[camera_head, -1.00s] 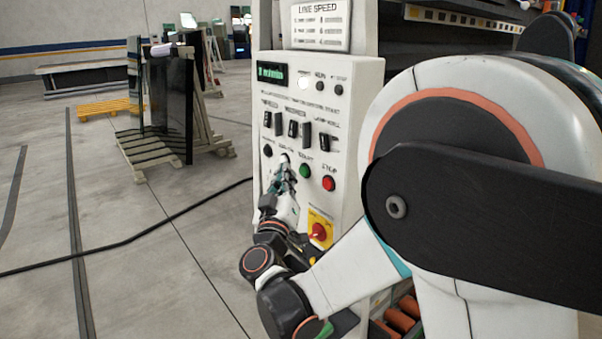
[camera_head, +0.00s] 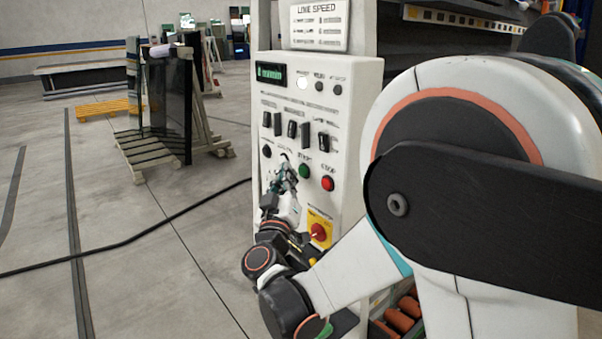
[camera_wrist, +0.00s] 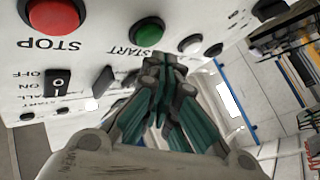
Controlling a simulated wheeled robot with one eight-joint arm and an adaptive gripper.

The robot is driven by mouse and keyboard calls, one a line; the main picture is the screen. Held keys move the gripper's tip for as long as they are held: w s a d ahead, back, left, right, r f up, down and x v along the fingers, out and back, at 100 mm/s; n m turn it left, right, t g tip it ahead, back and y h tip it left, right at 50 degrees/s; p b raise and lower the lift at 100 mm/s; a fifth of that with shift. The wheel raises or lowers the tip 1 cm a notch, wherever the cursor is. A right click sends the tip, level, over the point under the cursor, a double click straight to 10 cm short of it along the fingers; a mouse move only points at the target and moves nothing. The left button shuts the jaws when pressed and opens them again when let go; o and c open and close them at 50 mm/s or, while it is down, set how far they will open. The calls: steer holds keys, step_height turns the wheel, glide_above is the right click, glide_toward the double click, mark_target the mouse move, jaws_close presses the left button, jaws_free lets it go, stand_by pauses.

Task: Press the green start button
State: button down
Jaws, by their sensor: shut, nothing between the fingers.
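The green start button (camera_head: 304,171) sits on the white control panel (camera_head: 350,100), just left of the red stop button (camera_head: 328,184). In the wrist view my gripper (camera_wrist: 165,62) points at the panel close by the green button. I cannot tell whether the tips touch the panel.
Black switches (camera_head: 292,128) stand out in a row above the buttons. A black cable (camera_head: 130,240) lies on the open floor at left.

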steer(key=shift+w+d, duration=0.1)
steer(key=shift+d, duration=0.05)
stand_by(0.5)
steer(key=shift+w+d, duration=0.15)
steer(key=shift+d, duration=0.05)
steer(key=shift+w+d, duration=0.3)
steer(key=shift+d, duration=0.15)
stand_by(0.9)
steer(key=shift+s+a, duration=0.1)
steer(key=shift+a, duration=0.05)
steer(key=shift+s+a+b, duration=0.35)
steer(key=shift+s+a, duration=0.05)
steer(key=shift+a, duration=0.2)
